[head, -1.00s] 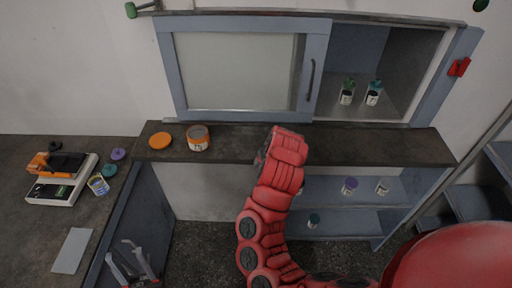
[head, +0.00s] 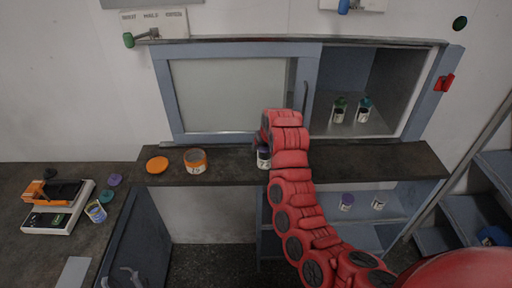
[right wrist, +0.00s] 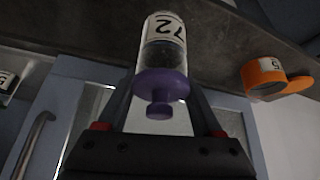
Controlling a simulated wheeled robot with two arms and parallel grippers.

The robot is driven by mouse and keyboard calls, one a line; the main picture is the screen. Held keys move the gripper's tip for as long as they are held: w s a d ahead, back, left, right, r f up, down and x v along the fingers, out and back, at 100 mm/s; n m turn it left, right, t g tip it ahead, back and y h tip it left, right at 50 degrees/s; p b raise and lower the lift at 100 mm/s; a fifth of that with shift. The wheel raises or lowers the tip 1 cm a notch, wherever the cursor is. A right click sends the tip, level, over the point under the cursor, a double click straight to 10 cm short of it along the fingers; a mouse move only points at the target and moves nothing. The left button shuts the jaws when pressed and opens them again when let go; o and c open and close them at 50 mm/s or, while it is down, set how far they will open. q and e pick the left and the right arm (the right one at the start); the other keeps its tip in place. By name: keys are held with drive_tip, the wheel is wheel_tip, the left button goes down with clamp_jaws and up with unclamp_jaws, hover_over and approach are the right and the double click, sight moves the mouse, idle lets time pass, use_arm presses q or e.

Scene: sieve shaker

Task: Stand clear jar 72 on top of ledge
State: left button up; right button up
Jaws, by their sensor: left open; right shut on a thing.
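Clear jar 72 (right wrist: 162,40) has a purple lid, a white label and dark contents. My right gripper (right wrist: 160,92) is shut on it near the lid. In the head view the jar (head: 263,160) shows beside my red right arm, at the dark ledge (head: 225,172). It looks upright, its base toward the ledge; I cannot tell whether it touches. The ledge also shows in the right wrist view (right wrist: 215,45). The right gripper is mostly hidden by its arm in the head view.
Two jars (head: 338,111) (head: 363,111) stand in the open cabinet behind. Jars with purple (head: 347,201) and white (head: 378,202) lids stand below. The ledge's right part is clear.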

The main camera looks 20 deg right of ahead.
drive_tip(key=w+f+p, duration=0.1)
drive_tip(key=w+a+f+p, duration=0.1)
drive_tip(key=w+f+p, duration=0.1)
drive_tip(key=shift+w+a+f+p, duration=0.25)
drive_tip(key=shift+a+f+p, duration=0.1)
drive_tip(key=shift+f, duration=0.35)
drive_tip(key=o, duration=1.5)
